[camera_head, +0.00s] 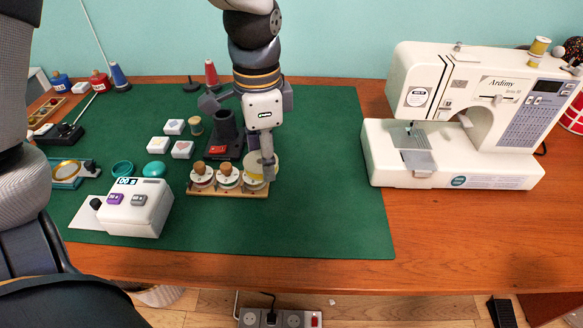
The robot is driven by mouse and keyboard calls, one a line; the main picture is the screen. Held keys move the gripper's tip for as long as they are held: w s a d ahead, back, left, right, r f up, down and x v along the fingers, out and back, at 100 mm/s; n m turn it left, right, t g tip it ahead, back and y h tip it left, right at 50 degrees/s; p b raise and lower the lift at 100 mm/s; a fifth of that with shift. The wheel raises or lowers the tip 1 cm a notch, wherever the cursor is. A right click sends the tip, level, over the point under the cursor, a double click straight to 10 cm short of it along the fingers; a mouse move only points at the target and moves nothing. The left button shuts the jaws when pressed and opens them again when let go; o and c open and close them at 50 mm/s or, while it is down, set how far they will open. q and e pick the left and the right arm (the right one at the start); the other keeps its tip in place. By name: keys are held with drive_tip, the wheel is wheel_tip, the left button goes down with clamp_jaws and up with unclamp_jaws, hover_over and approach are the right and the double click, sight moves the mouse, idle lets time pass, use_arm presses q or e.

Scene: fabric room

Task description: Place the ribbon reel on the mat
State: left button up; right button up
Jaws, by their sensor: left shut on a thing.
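The green mat (325,200) covers the left and middle of the wooden table. My left gripper (266,172) points down over the right end of a small wooden stand (228,192) on the mat. It is shut on a pale yellow ribbon reel (256,170), which the fingers partly hide. I cannot tell whether this reel still touches the stand. Two other reels with cork-coloured tops, a left one (202,180) and a middle one (228,180), sit in the stand. My right gripper is not in view.
A white sewing machine (465,165) stands right of the mat. A white timer box (137,207) is left of the stand. Small white boxes (182,149), a thread spool (195,125) and a dark holder (228,135) stand behind it. The mat's right part is clear.

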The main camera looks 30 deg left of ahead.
use_arm(q)
drive_tip(key=b, duration=0.2)
hover_over(302, 193)
wheel_tip(302, 193, down, 7)
drive_tip(key=shift+s+a, duration=0.15)
drive_tip(key=f, duration=0.3)
drive_tip(key=shift+w+d+f, duration=0.2)
drive_tip(key=shift+r, duration=0.15)
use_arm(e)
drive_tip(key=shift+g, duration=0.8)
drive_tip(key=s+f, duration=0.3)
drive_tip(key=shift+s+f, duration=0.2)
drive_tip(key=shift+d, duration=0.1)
use_arm(q)
drive_tip(key=o, duration=0.8)
drive_tip(key=shift+f, duration=0.2)
drive_tip(key=shift+o, duration=0.2)
wheel_tip(302, 193, up, 12)
drive_tip(key=p, duration=0.1)
drive_tip(key=shift+r, duration=0.2)
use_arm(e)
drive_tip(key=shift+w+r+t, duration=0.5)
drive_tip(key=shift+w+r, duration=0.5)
